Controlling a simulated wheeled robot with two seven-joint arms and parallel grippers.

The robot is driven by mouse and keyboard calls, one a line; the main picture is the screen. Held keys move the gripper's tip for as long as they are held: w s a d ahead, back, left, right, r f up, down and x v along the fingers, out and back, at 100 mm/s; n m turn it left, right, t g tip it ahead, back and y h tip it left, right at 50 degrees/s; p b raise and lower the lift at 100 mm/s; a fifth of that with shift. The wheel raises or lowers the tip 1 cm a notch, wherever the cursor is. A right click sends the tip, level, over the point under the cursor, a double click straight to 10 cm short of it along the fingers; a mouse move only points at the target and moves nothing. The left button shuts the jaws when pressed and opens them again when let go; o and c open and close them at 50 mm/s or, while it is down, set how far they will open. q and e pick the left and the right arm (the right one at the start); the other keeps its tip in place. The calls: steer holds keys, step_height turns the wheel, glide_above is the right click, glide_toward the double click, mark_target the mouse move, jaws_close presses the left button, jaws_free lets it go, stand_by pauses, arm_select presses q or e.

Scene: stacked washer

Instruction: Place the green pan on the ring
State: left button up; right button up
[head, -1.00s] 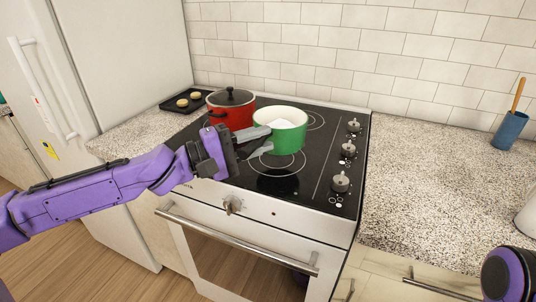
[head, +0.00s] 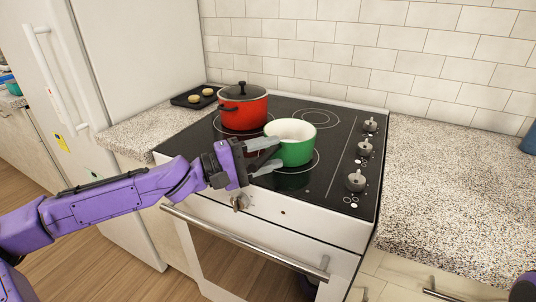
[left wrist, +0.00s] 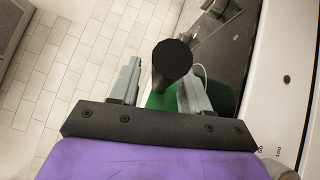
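The green pan (head: 296,150), white inside, sits upright on the black stove top (head: 330,165) at the front ring (head: 314,172). The pan covers most of that ring. My left gripper (head: 268,157) is just left of the pan. Its fingers are spread around the pan's dark handle. In the left wrist view the round end of the handle (left wrist: 172,62) lies between the fingers, nearer the right one, with a clear gap at the left finger. The green pan body (left wrist: 160,99) is partly hidden behind the handle. My right gripper is not in view.
A red lidded pot (head: 242,110) stands on the ring behind and left of the pan. A black tray (head: 183,100) with round food is on the left counter. Knobs (head: 356,181) line the stove's right side. The right counter (head: 430,190) is mostly clear.

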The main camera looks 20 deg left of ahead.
arm_select(q)
steer(key=shift+r, duration=0.1)
steer(key=shift+r+p, duration=0.25)
steer(key=shift+p, duration=0.05)
steer(key=p+v, duration=0.8)
steer(key=v, duration=0.4)
steer(key=shift+f+p, duration=0.2)
steer(key=shift+p, duration=0.2)
steer(key=shift+s+d, duration=0.1)
